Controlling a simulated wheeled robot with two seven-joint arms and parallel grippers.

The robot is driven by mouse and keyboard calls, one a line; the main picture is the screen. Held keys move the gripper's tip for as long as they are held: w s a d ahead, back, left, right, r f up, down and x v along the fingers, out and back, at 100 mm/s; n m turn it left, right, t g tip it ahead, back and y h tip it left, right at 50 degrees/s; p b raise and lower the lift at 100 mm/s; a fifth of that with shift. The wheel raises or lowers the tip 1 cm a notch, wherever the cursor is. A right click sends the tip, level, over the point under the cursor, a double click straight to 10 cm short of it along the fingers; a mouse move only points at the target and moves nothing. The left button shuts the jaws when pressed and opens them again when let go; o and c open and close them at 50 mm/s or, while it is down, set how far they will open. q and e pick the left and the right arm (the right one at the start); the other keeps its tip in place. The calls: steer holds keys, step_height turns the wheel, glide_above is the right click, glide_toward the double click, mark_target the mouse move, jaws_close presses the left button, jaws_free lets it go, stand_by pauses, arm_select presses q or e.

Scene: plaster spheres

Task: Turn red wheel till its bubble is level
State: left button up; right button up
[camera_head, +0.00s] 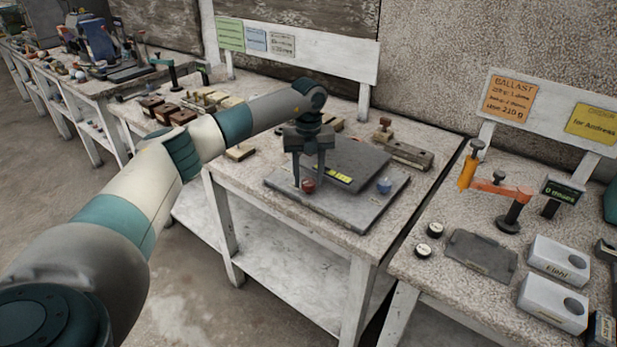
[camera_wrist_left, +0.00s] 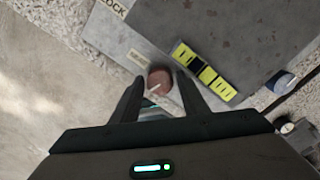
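The red wheel (camera_head: 308,186) sits at the front left corner of a grey plate (camera_head: 350,213) on the stone-topped bench. In the left wrist view the red wheel (camera_wrist_left: 160,79) has a pale mark. My left gripper (camera_head: 309,184) points down over it, with one finger on each side. In the left wrist view the fingers (camera_wrist_left: 160,82) stand apart, with small gaps beside the wheel. A yellow-green level vial (camera_head: 332,174) lies beside the wheel; it also shows in the left wrist view (camera_wrist_left: 215,82). Its bubble is too small to read. My right gripper is not in view.
A blue wheel (camera_head: 384,187) sits at the plate's right side. A raised dark slab (camera_head: 352,158) lies behind the vial. The right bench holds a scale, white boxes (camera_head: 553,302) and an orange-armed stand.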

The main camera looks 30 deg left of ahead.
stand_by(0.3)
arm_select(q)
steer(key=shift+r, duration=0.8)
step_height(320, 180, up, 6)
steer(key=shift+f+b, duration=0.1)
steer(key=shift+b, duration=0.75)
step_height(320, 180, up, 10)
steer(key=b, duration=0.1)
glide_above(309, 180)
steer(key=shift+s, duration=0.15)
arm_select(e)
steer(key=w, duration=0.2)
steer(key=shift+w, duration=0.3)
arm_select(q)
steer(key=shift+f, duration=0.15)
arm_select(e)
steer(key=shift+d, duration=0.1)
